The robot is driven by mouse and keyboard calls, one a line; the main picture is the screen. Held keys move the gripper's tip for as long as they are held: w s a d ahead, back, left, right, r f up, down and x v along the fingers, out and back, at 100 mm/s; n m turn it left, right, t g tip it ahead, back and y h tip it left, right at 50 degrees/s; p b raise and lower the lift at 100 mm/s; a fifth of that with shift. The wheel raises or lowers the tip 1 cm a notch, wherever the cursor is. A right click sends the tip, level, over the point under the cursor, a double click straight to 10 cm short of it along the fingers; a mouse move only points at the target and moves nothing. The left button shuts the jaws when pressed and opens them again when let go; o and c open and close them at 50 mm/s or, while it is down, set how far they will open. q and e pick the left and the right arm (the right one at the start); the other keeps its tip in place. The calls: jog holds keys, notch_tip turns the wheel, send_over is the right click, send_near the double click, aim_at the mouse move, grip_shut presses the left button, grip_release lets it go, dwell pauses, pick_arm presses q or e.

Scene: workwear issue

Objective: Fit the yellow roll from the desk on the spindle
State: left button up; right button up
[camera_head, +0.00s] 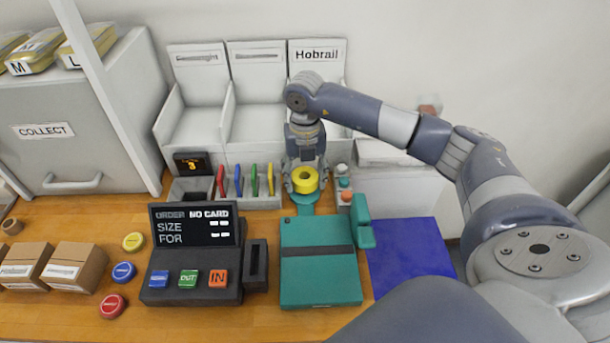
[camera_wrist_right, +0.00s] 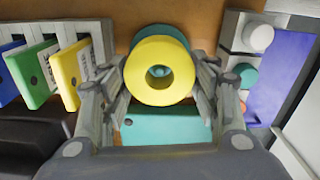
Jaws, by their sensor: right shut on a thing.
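The yellow roll (camera_head: 305,180) is a thick ring with a central hole, held in my right gripper (camera_head: 304,185). In the right wrist view, the fingers grip the yellow roll (camera_wrist_right: 136,76) from both sides, its hole facing the camera. A teal round part (camera_wrist_right: 163,33) shows just behind the roll, and a small teal spot shows through its hole; I cannot tell whether this is the spindle or whether the roll is around it. The teal device (camera_head: 318,262) lies in front, with a teal strip running under the roll. My left gripper is not in view.
Coloured upright cards (camera_head: 239,180) stand left of the gripper, and a grey holder with round knobs (camera_head: 344,184) stands close on its right. A black order terminal (camera_head: 196,250) and a blue mat (camera_head: 409,254) flank the teal device. White bins (camera_head: 258,105) stand behind.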

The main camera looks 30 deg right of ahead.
jog(key=shift+f+b, duration=0.95)
jog(key=shift+f, duration=0.4)
dwell(0.4)
jog(key=o, duration=1.2)
jog(key=shift+c, duration=0.2)
jog(key=shift+r, duration=0.1)
jog(key=shift+r+p, duration=3)
jog(key=shift+r, duration=1.45)
jog(key=shift+f, duration=0.1)
